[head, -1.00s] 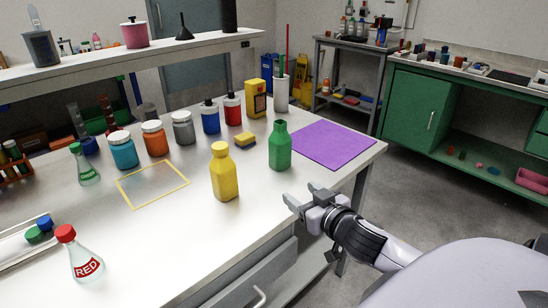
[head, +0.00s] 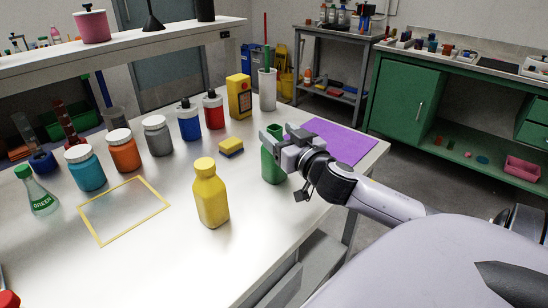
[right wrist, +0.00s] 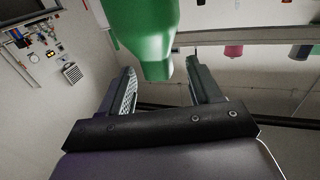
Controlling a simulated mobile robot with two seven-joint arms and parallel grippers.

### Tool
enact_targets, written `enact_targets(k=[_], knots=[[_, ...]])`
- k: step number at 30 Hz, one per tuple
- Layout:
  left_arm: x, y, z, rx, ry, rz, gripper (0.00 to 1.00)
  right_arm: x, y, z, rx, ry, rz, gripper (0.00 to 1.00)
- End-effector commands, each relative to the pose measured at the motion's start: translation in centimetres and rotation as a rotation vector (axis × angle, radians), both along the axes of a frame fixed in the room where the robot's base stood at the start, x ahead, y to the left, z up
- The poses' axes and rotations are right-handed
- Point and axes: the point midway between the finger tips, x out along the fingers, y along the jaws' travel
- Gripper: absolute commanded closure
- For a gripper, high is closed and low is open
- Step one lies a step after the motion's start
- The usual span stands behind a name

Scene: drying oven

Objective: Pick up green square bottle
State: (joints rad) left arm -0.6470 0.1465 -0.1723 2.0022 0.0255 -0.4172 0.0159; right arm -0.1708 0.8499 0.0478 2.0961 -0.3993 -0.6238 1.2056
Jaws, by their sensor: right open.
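The green square bottle (head: 271,166) stands on the white bench, near its right edge. My right gripper (head: 270,135) is at the bottle's upper part in the head view and hides some of it. In the right wrist view, the green bottle (right wrist: 150,40) shows between and beyond the two open fingers of the right gripper (right wrist: 160,88). I see no finger closed on it. My left gripper is not in view.
A yellow bottle (head: 211,195) stands left of the green one. A yellow-blue sponge (head: 231,146) and several jars stand behind. A yellow square outline (head: 124,210) encloses bare bench.

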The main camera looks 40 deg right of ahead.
Motion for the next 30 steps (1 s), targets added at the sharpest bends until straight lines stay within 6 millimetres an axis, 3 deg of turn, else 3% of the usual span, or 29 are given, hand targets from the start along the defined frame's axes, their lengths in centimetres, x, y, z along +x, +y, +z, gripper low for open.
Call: enact_targets(k=[12,23,24,30], knots=[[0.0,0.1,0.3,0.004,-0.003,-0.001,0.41,4.0,-1.2,0.4,-0.001,-0.001,-0.002,0.37],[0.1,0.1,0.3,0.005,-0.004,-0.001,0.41,4.6,-1.3,0.3,-0.001,0.001,0.0,0.37],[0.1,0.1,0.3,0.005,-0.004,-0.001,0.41,4.6,-1.2,0.3,-0.001,0.001,0.0,0.41],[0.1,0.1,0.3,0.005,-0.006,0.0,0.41,4.6,-1.2,0.3,-0.001,0.001,0.0,1.0]])
